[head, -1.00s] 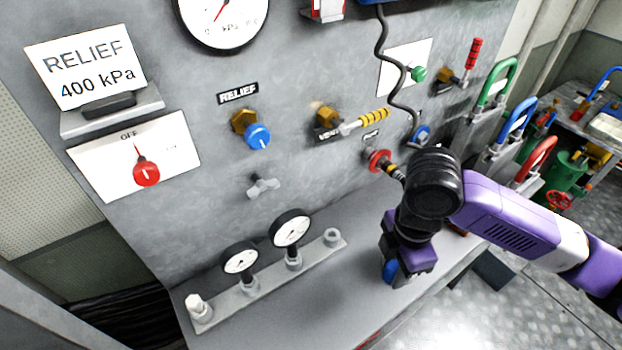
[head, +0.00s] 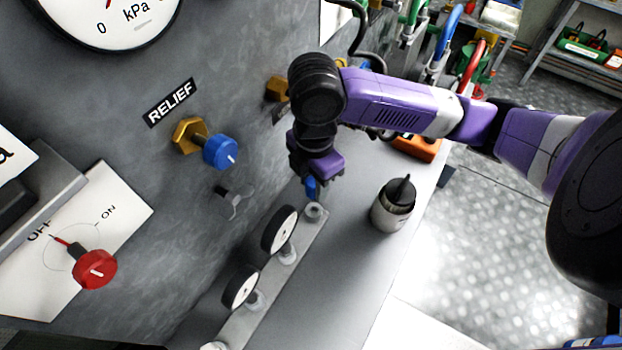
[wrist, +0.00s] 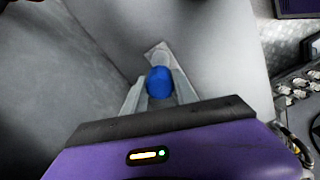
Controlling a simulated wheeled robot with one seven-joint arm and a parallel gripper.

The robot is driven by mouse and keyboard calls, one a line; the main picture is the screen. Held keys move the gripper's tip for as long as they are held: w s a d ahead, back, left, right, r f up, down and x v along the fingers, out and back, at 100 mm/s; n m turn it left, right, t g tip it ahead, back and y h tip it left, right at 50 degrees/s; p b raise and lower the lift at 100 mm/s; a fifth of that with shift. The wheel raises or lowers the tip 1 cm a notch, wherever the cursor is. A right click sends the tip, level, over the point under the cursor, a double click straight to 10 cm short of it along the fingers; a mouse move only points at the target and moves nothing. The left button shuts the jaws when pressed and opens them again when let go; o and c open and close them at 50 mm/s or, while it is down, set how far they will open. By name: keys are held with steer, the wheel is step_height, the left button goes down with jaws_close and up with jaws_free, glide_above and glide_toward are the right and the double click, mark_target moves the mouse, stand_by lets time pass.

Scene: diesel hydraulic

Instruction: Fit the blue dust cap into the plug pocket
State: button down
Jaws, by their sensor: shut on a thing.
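My gripper (head: 312,180) is shut on the blue dust cap (head: 311,189) and points down over the far end of the grey bar. The cap shows round and blue between the two grey fingers in the wrist view (wrist: 159,82). Just below the cap in the head view is a short round grey fitting (head: 314,212) at the bar's far end, which looks like the plug pocket. I cannot tell whether the cap touches it.
Two small gauges (head: 279,229) stand on the bar (head: 262,311) beside the fitting. A dark-topped container (head: 392,207) stands on the ledge to the right. The upright panel with a blue knob (head: 220,152) and red knob (head: 95,269) rises at left. The front ledge (head: 345,270) is clear.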

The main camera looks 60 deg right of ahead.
steer(key=shift+r, duration=0.1)
steer(key=shift+f+b, duration=0.45)
steer(key=shift+f, duration=2.15)
steer(key=shift+p, duration=0.45)
steer(key=shift+f, duration=1.5)
steer(key=c, duration=0.9)
jaws_free()
steer(key=shift+r, duration=3.95)
